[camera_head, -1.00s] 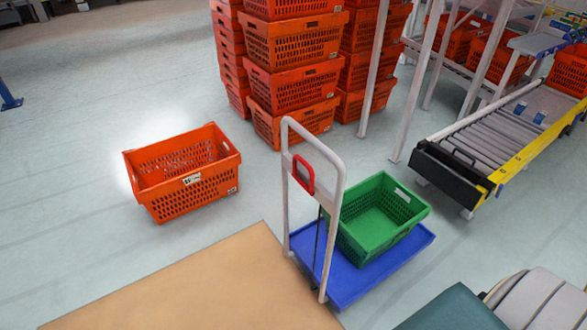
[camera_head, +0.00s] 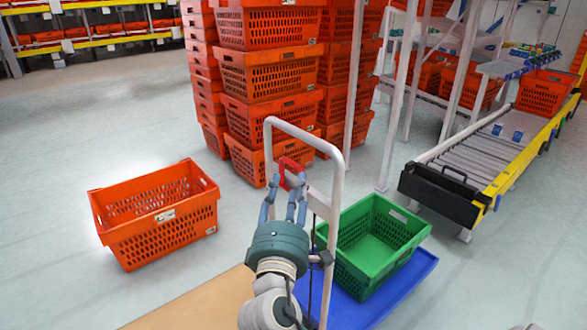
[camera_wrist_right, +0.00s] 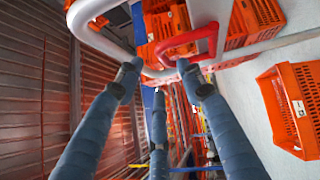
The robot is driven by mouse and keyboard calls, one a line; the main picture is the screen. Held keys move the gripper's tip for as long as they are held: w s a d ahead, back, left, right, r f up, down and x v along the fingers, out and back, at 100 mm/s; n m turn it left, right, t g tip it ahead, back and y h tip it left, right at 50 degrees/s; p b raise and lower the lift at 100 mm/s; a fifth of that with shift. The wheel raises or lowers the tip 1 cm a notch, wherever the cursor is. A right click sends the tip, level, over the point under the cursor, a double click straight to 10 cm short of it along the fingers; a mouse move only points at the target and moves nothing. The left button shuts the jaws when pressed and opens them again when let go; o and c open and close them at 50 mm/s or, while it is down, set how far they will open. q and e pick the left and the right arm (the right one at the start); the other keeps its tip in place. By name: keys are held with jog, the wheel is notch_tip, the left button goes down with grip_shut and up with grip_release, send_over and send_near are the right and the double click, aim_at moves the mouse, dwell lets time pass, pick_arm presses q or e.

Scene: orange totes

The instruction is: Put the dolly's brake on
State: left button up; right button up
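The dolly has a blue deck (camera_head: 400,297), a pale upright push handle (camera_head: 336,190) and a red brake lever (camera_head: 291,166) inside the handle's frame. My right gripper (camera_head: 284,190) is at the handle, its blue-grey fingers pointing up toward the red lever and partly covering it. In the right wrist view the red lever (camera_wrist_right: 190,40) lies just beyond the spread fingertips of the gripper (camera_wrist_right: 160,80). The fingers look open, with nothing held between them; whether a fingertip touches the lever I cannot tell. My left gripper is out of view.
A green crate (camera_head: 372,262) sits on the dolly deck. A lone orange tote (camera_head: 160,240) stands on the floor at left. Tall orange tote stacks (camera_head: 268,105) rise behind the dolly. A roller conveyor (camera_head: 490,150) is at right. The floor at far left is clear.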

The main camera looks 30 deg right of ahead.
aim_at(293, 166)
jog(key=x, duration=0.9)
jog(key=shift+w+d, duration=0.1)
jog(key=shift+w, duration=0.15)
jog(key=shift+c, duration=0.3)
grip_shut()
